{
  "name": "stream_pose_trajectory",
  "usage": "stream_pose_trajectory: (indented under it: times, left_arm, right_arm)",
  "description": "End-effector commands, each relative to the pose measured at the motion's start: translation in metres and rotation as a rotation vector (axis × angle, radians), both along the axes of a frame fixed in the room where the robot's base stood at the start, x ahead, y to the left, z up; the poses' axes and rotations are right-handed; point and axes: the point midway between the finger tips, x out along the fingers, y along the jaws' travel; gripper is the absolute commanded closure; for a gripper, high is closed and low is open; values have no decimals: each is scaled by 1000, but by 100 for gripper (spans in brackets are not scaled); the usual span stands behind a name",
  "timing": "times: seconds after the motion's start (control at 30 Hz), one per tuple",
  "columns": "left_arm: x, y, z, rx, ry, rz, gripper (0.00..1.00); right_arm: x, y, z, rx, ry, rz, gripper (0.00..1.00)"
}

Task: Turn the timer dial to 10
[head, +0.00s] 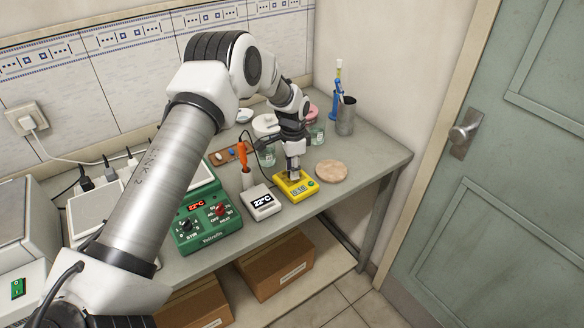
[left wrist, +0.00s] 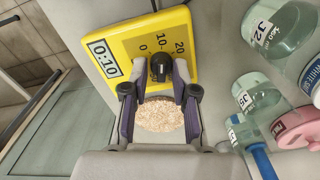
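The yellow timer (head: 300,195) lies on the bench near its front edge, below my left gripper (head: 293,170) in the head view. In the left wrist view the timer (left wrist: 125,72) has a display that seems to read 0:10 and a black dial (left wrist: 160,68) with marks 0, 10 and 20. My left gripper's fingers (left wrist: 159,82) stand apart on either side of the dial, with a small gap seeming to show at each side. Contact is hard to judge. The dial's exact pointer position is too small to tell. My right gripper is in neither view.
A round cork-like mat (head: 331,171) lies right of the timer. Jars (left wrist: 262,92) stand close behind. A grey beaker (head: 346,118) is at the back right.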

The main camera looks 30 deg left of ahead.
Motion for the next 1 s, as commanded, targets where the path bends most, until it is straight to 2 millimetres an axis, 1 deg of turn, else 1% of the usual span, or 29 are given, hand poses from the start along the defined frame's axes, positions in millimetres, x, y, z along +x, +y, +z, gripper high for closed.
stream_pose_trajectory:
  times: [0.3,0.37,0.43,0.57,0.7,0.8,0.9,1.0]
  left_arm:
    - [0,0,0,1,-1,0,53]
    - [0,0,3,1,-1,0,53]
    - [1,0,10,1,-2,0,53]
    - [2,0,36,1,-5,0,53]
    - [2,-1,73,1,-3,-1,53]
    - [2,-1,96,2,-3,-1,53]
    - [2,-1,112,2,-1,-1,53]
    - [2,-1,118,1,2,-2,53]
  right_arm:
    - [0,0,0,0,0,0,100]
    - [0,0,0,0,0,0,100]
    - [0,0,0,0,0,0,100]
    - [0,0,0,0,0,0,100]
    - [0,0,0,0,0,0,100]
    - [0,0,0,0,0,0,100]
    - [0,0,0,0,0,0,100]
    - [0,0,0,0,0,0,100]
